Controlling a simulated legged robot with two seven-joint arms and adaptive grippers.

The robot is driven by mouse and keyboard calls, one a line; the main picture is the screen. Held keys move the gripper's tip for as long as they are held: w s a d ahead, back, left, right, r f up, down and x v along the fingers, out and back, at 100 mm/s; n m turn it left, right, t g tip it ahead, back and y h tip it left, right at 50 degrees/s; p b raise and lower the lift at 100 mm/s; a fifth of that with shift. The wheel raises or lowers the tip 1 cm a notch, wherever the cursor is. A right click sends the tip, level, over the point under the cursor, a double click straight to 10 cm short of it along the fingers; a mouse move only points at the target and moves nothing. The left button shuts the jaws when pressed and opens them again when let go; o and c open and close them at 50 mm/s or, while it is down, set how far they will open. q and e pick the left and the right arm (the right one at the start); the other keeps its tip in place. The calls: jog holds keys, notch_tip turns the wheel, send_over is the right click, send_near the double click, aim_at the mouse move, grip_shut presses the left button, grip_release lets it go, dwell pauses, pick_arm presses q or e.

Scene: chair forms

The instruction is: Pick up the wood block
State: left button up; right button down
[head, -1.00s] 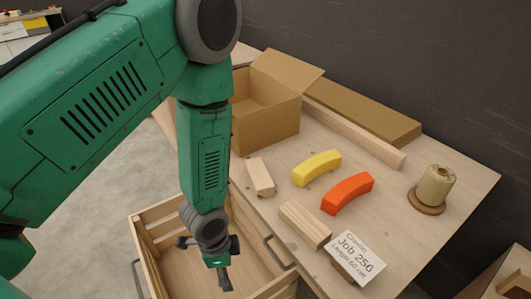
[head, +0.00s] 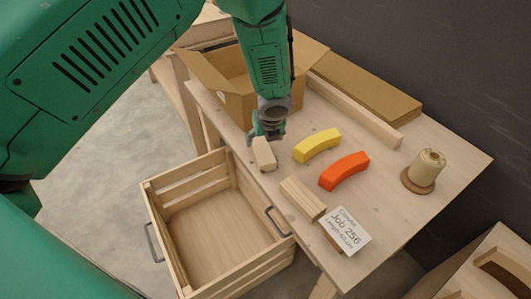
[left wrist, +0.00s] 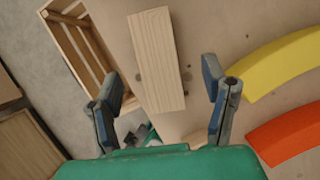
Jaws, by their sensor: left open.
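A pale wood block (head: 264,153) lies near the left edge of the table (head: 385,215). My left gripper (head: 266,133) is open at the block's far end, pointing down. In the left wrist view the block (left wrist: 156,50) shows between the two spread fingers, with its near end between them and gaps on both sides. I cannot tell how high the fingers are above the tabletop. A second, grooved wood block (head: 302,198) lies nearer the front of the table. My right gripper is not in view.
A yellow arc (head: 317,145) and an orange arc (head: 344,171) lie to the right of the block. An open cardboard box (head: 234,96) stands behind. A job card (head: 345,230), a spool (head: 427,168) and a long strip (head: 355,112) are on the table. A slatted crate (head: 165,240) stands below.

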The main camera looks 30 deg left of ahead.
aim_at(262, 145)
pick_arm(q)
jog(key=shift+w+a+f, duration=0.15)
jog(key=shift+a+f, duration=0.45)
jog(key=shift+a, duration=0.05)
jog(key=x, duration=0.4)
jog(key=shift+w+a+f, duration=0.1)
jog(key=shift+f, duration=0.25)
jog(key=shift+w+f, duration=0.1)
jog(key=shift+f, duration=0.05)
jog(key=shift+d, duration=0.4)
jog(key=shift+a, duration=0.15)
jog(key=shift+a+f, duration=0.2)
jog(key=shift+a, duration=0.05)
jog(key=shift+d, duration=0.2)
